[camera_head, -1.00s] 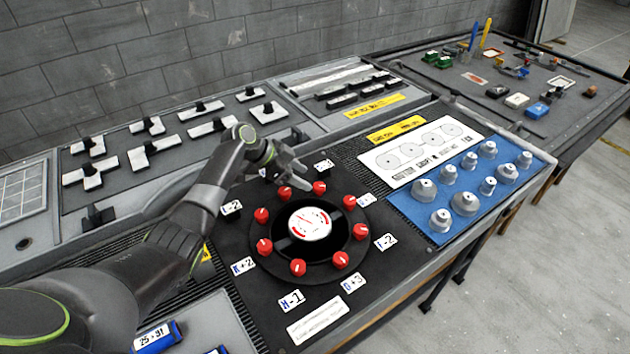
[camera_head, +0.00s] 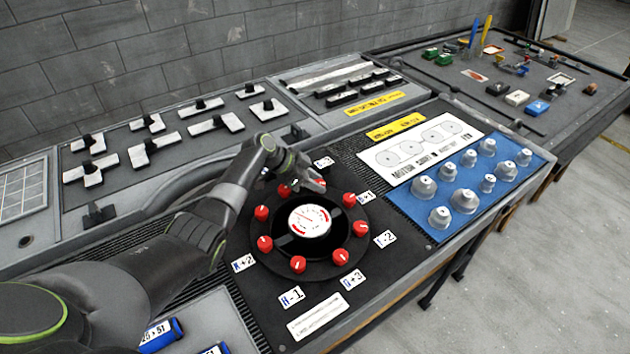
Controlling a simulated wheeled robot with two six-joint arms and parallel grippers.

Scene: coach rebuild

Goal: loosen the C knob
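A round black dial plate (camera_head: 334,217) carries a ring of several red knobs around a white gauge (camera_head: 309,221). Small white label cards lie around it; the far card (camera_head: 324,163) is too small to read surely, so I cannot tell which knob is C. My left gripper (camera_head: 314,183) is over the far side of the ring. Its fingers partly cover the far-right knob (camera_head: 320,187), and another red knob (camera_head: 285,190) is just left of them. I cannot tell whether the fingers touch a knob or are open. My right gripper is not in view.
A blue mat (camera_head: 440,232) with several grey knobs lies to the right of the dial. Black-handled white plates (camera_head: 215,124) stand on the panel behind. My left arm covers the panel's left part. Blue labelled pieces (camera_head: 161,336) lie at the bottom left.

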